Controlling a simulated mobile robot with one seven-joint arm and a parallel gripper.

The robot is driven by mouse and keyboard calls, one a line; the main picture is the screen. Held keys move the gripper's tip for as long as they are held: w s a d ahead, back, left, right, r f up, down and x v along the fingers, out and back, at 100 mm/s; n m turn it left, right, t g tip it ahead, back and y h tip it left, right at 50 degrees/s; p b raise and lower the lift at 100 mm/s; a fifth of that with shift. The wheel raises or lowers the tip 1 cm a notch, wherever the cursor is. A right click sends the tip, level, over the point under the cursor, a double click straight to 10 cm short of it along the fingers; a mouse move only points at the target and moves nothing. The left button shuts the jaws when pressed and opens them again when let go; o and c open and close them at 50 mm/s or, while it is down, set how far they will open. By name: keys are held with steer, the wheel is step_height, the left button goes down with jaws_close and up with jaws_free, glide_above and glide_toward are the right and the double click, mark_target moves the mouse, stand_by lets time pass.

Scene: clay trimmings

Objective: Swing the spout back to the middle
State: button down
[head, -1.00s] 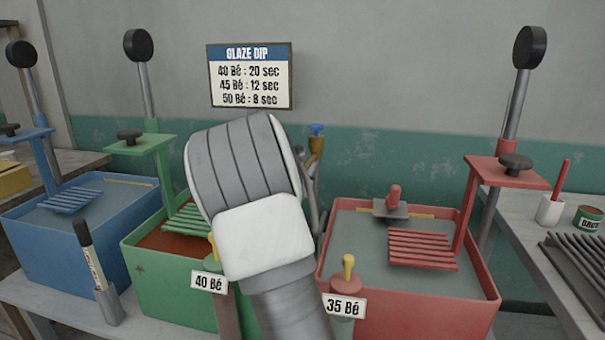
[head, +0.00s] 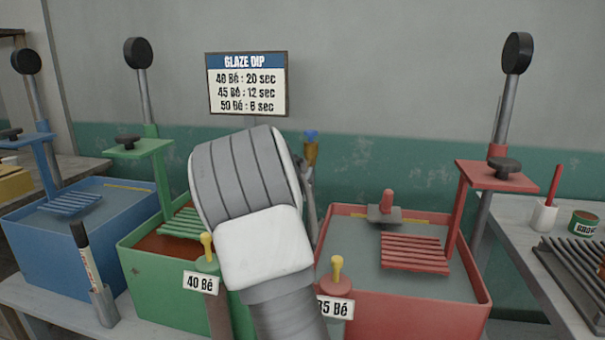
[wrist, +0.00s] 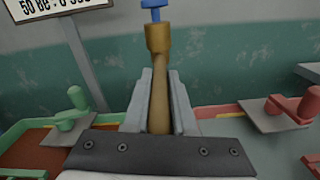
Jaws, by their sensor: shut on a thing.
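The spout is a brass tube (wrist: 160,95) running toward me from a brass tap body (wrist: 158,38) with a blue handle (wrist: 155,8). In the head view the tap body (head: 311,153) and blue handle (head: 311,135) show just right of my wrist. My gripper (wrist: 160,80) is shut on the spout, one grey finger on each side. In the wrist view the spout lies between the green tub's side and the red tub's side. Its outlet end is hidden behind my gripper's dark plate. In the head view my arm hides most of the gripper.
The green tub (head: 140,285) stands left and the red tub (head: 400,310) right, each with a rack and a lever post. A blue tub (head: 35,250) is further left. A glaze sign (head: 247,84) stands behind. Yellow-knobbed posts (head: 337,268) stand in front.

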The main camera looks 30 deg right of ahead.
steer(key=c, duration=0.8)
jaws_free()
steer(key=shift+o, duration=0.2)
steer(key=p+v, duration=0.2)
steer(key=v, duration=1.5)
steer(key=shift+a, duration=0.2)
steer(key=shift+s+r, duration=0.15)
